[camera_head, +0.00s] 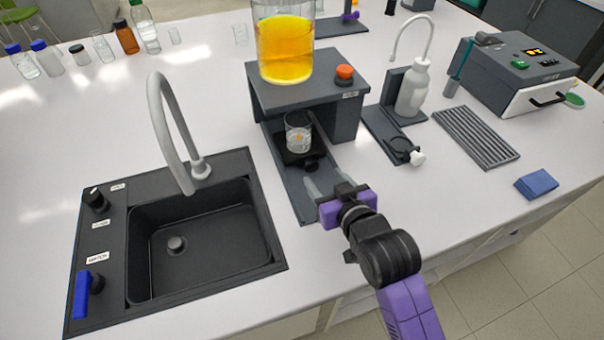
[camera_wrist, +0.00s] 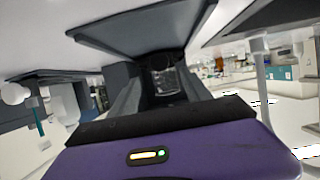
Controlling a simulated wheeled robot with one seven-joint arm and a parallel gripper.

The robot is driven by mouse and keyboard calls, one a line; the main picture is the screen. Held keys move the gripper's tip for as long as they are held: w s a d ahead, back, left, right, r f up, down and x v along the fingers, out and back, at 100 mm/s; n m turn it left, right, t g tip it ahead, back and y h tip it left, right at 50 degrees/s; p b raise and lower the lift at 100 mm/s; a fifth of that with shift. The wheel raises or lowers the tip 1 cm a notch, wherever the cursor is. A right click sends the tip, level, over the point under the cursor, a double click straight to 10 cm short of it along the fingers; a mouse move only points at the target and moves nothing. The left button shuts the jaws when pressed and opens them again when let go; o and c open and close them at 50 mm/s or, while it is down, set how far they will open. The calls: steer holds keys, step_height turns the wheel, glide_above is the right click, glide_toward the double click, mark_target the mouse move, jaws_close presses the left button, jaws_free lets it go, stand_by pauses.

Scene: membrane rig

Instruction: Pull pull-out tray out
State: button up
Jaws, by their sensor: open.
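The pull-out tray (camera_head: 296,158) is a small black carriage with a dark round knob (camera_head: 312,165) at its front. It sits on a grey base rail (camera_head: 303,203) under the front of the grey rig (camera_head: 305,95). A clear beaker (camera_head: 298,133) stands on the tray; the beaker also shows in the wrist view (camera_wrist: 165,76). My gripper (camera_head: 327,181) is open and empty, in front of the knob and apart from it in the head view. In the wrist view the tray's knob cannot be made out.
A large vessel of yellow liquid (camera_head: 285,48) stands on the rig, beside a red button (camera_head: 345,72). A black sink (camera_head: 195,240) with a grey tap (camera_head: 168,130) lies left. A wash bottle (camera_head: 412,90), slotted rack (camera_head: 476,137) and blue block (camera_head: 537,184) are right.

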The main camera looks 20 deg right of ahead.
mark_target(313, 166)
steer(key=shift+w+a+f, duration=0.1)
steer(key=shift+w+f, duration=0.25)
steer(key=shift+w, duration=0.2)
steer(key=x, duration=0.6)
steer(key=shift+w+f+p, duration=0.15)
steer(key=shift+w+p, duration=0.05)
steer(key=shift+p, duration=0.2)
steer(key=shift+c, duration=0.3)
jaws_close()
stand_by(0.4)
